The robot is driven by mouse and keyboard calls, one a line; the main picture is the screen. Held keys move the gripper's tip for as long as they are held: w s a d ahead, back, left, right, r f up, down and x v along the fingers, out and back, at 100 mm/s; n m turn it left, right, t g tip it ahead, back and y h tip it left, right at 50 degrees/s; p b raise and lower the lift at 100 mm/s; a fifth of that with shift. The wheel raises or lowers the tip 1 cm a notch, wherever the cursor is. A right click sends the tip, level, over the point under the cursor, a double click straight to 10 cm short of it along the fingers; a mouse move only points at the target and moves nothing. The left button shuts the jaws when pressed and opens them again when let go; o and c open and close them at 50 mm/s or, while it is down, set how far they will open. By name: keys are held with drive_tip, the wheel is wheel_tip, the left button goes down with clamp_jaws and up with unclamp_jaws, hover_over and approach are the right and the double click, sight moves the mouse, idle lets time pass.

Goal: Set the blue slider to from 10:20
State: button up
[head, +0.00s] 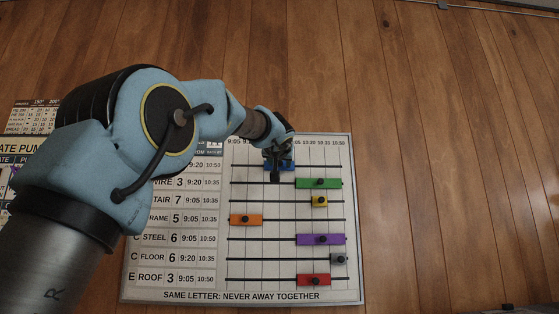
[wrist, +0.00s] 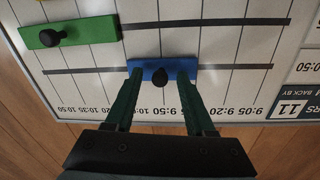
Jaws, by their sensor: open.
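The blue slider (head: 286,168) sits on the top rail of the schedule board (head: 140,292), partly covered by my gripper (head: 278,160) in the head view. In the wrist view, which shows the board upside down, the blue slider (wrist: 146,68) has a black knob (wrist: 160,78) at its middle. My open gripper (wrist: 160,74) has one finger on each side of this knob, with gaps showing. The slider's start edge lies right of the 9:20 label, well left of 10:20 in the head view. The labels between are partly hidden, so its exact start is unreadable.
The green slider (head: 305,183) is on the rail below, farther right. Yellow (head: 314,201), orange (head: 255,219), purple (head: 303,240), grey (head: 334,258) and red (head: 302,281) sliders sit on lower rails. The top rail is bare right of the blue slider.

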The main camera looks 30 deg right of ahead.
drive_tip(key=shift+c, duration=0.4)
clamp_jaws()
idle(1.0)
